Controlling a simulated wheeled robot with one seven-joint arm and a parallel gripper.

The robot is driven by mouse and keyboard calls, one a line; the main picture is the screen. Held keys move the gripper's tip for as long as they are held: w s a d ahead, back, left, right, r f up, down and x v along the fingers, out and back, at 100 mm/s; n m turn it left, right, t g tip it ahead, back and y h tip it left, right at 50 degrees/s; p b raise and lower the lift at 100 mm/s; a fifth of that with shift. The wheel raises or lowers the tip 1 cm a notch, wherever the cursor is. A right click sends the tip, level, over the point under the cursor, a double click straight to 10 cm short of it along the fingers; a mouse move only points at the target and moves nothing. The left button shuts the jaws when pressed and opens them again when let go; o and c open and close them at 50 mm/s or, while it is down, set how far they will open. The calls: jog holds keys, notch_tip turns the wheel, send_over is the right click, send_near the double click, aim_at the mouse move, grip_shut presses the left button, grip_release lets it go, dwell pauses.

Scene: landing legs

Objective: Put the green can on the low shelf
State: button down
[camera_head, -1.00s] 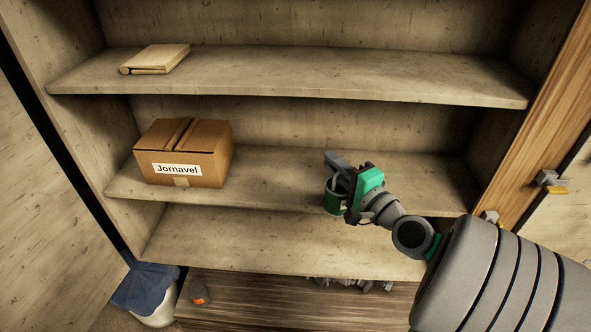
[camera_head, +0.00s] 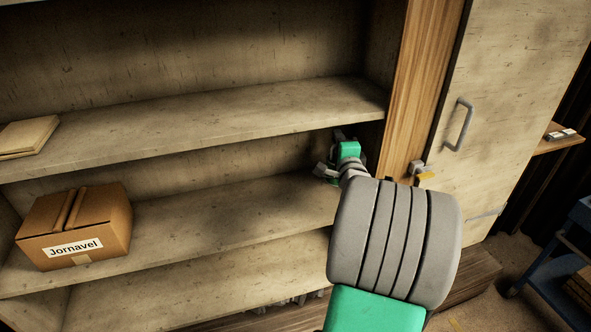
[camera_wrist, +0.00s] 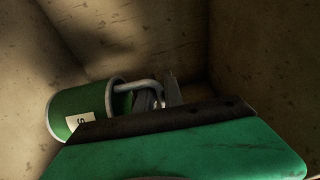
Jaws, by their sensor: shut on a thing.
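The green can (camera_wrist: 85,105) has a pale rim, a grey handle and a white label. It looks tilted in the wrist view. My gripper (camera_wrist: 160,95) is shut on its handle, with the can's body to the left of the fingers. In the head view my gripper (camera_head: 328,172) is at the right end of the middle shelf (camera_head: 220,210), close to the cabinet's right side wall. I cannot make out the can clearly there. A lower shelf (camera_head: 215,275) lies below, partly hidden by my arm. Whether the can touches a surface, I cannot tell.
A cardboard box (camera_head: 100,215) labelled Jornavel sits on the left of the middle shelf. A book (camera_head: 25,137) lies on the upper shelf (camera_head: 230,115). A wooden post (camera_head: 420,85) and a door with a handle (camera_head: 460,123) stand at right. The shelf between box and gripper is clear.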

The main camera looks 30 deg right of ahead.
notch_tip(320, 180, down, 6)
jog(key=shift+f, duration=0.25)
jog(key=shift+f, duration=0.25)
jog(key=c, duration=1.5)
grip_release()
jog(key=shift+o, duration=0.2)
jog(key=shift+r, duration=0.35)
jog(key=b+v, duration=0.3)
jog(key=v, duration=0.9)
